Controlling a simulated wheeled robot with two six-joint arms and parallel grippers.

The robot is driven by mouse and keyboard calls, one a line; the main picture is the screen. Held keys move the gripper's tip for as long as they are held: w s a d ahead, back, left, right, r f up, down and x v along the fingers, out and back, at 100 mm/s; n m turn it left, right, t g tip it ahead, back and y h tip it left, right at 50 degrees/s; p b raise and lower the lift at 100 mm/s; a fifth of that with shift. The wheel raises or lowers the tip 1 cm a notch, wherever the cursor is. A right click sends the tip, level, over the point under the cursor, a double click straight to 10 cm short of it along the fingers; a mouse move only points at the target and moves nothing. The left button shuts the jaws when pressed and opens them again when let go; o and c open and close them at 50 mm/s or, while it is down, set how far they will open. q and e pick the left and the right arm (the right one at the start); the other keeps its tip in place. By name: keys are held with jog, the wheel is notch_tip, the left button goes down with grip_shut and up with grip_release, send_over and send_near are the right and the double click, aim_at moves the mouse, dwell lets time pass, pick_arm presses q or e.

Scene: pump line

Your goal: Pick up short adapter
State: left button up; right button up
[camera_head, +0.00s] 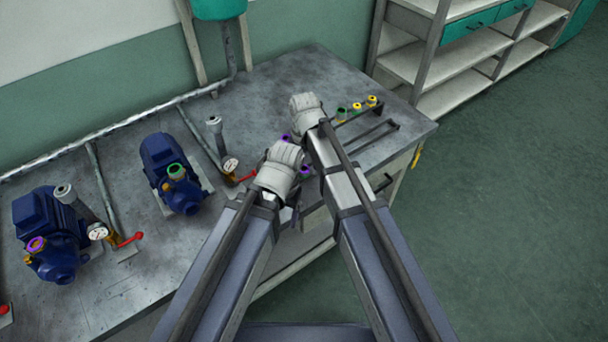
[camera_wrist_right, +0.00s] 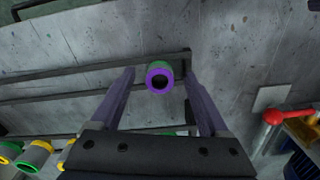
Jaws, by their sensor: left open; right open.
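The right wrist view shows a short round adapter (camera_wrist_right: 160,77) with a purple ring face and a green body. It sits at a dark rack bar, between the spread fingers of my open right gripper (camera_wrist_right: 160,82), with a gap on each side. In the head view my right gripper (camera_head: 306,108) is over the bench near the rack, its fingers mostly hidden. My left gripper (camera_head: 280,168) is lower and to the left, above the bench's front edge. Purple bits show beside the two grippers; I cannot tell which one is this adapter.
Several green and yellow fittings (camera_head: 357,107) stand along the rack (camera_head: 378,132) to the right. Two blue pumps (camera_head: 163,160) with gauges and red-handled valves (camera_head: 245,177) are on the left of the bench. A red handle (camera_wrist_right: 290,115) shows at right in the wrist view.

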aim_at(304, 169)
jog(key=shift+c, duration=0.3)
grip_shut()
dwell(0.3)
pick_arm(q)
jog(key=shift+r, duration=0.1)
pick_arm(e)
jog(key=shift+r, duration=0.1)
pick_arm(q)
notch_tip(304, 169, up, 10)
jog(key=p, duration=1)
pick_arm(e)
notch_tip(304, 169, up, 10)
pick_arm(q)
jog(key=shift+c, duration=0.4)
